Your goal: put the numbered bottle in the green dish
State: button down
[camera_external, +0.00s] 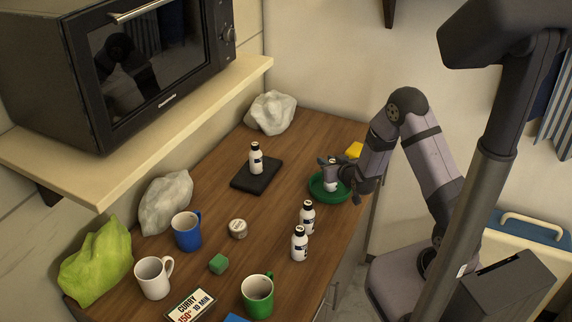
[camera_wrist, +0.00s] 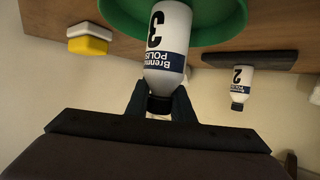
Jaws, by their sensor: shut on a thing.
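My gripper (camera_external: 338,176) is shut on a white bottle with a dark cap and a large 3 (camera_wrist: 167,38). The jaws hold it near its cap, and its base end is over the green dish (camera_wrist: 232,22). In the external view the green dish (camera_external: 318,193) sits on the counter's right side, with my gripper over it and part of the held bottle (camera_external: 331,187) showing. I cannot tell whether the base touches the dish. Another bottle, marked 2 (camera_wrist: 237,82), stands on a black pad; it also shows in the external view (camera_external: 256,160).
Two similar bottles (camera_external: 299,245) (camera_external: 307,218) stand in front of the dish. A yellow block (camera_external: 354,150) lies behind it.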

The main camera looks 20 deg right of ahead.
jog(key=shift+f, duration=0.2)
jog(key=shift+f+b, duration=0.15)
jog(key=shift+b, duration=0.15)
jog(key=c, duration=1.5)
grip_release()
jog(key=shift+c, duration=0.2)
jog(key=shift+r, duration=0.25)
jog(key=shift+s+r+p, duration=0.1)
jog(key=shift+s+p, duration=0.05)
jog(key=shift+p, duration=0.2)
jog(key=p+v, duration=0.8)
jog(key=v, duration=0.3)
jog(key=shift+s, duration=0.3)
